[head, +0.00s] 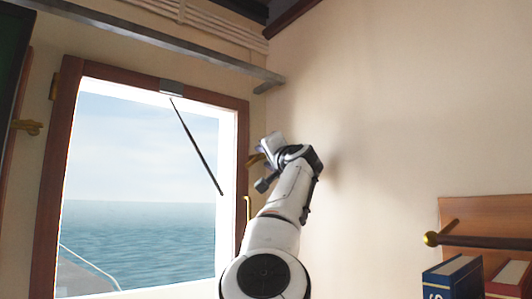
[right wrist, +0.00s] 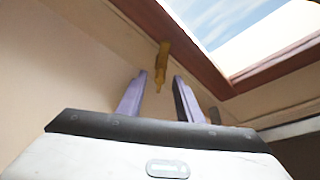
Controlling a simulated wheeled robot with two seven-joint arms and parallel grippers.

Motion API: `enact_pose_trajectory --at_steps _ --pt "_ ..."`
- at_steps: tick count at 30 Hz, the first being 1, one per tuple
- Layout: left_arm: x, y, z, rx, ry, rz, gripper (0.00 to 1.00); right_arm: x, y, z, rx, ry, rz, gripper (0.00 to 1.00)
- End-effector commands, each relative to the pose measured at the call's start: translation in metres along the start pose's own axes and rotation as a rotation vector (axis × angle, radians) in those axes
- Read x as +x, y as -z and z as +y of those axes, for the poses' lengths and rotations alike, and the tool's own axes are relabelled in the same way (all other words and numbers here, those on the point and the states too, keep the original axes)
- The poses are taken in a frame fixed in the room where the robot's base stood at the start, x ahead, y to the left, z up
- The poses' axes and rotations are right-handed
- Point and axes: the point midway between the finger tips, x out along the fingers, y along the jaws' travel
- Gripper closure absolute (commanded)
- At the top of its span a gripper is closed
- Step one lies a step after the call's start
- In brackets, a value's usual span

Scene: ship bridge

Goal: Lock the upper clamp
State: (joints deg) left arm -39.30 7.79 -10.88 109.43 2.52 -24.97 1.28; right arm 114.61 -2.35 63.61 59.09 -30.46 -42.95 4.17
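The upper clamp, a small brass handle (head: 256,159), sits on the right side of the wooden window frame (head: 243,120), partly hidden by my right gripper. In the right wrist view the brass clamp (right wrist: 162,62) hangs from the frame, its narrow tip pointing between the fingers. My right gripper (head: 261,150) is at the frame beside the clamp. Its two purple fingers stand apart in the right wrist view (right wrist: 155,84), with the clamp between or just beyond them; I cannot tell whether they touch it. My left gripper is not in view.
A second brass clamp (head: 248,208) is lower on the same frame side. Another brass fitting (head: 30,127) is at the left. A wiper (head: 197,147) crosses the window. A shelf (head: 480,212) with a brass-ended rail and books (head: 452,279) is at lower right. The wall between is bare.

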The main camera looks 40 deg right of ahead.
Motion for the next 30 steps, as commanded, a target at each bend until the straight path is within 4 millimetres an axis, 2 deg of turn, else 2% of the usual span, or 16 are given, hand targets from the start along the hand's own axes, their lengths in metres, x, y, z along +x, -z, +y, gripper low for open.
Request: enact_pose_trajectory --at_steps 7,13,23,30 --pt "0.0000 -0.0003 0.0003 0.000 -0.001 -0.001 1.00 0.0006 0.0003 0.0006 0.001 0.000 0.001 0.67" --pt "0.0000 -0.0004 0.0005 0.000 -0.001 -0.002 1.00 0.0005 0.0001 0.0004 0.000 0.000 0.001 0.99" --pt "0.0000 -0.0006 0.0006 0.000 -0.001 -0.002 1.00 0.0005 -0.0001 -0.0002 0.028 -0.011 0.000 1.00" --pt "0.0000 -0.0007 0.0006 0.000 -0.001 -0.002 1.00 0.0005 0.0002 -0.0011 0.146 -0.062 -0.001 1.00"
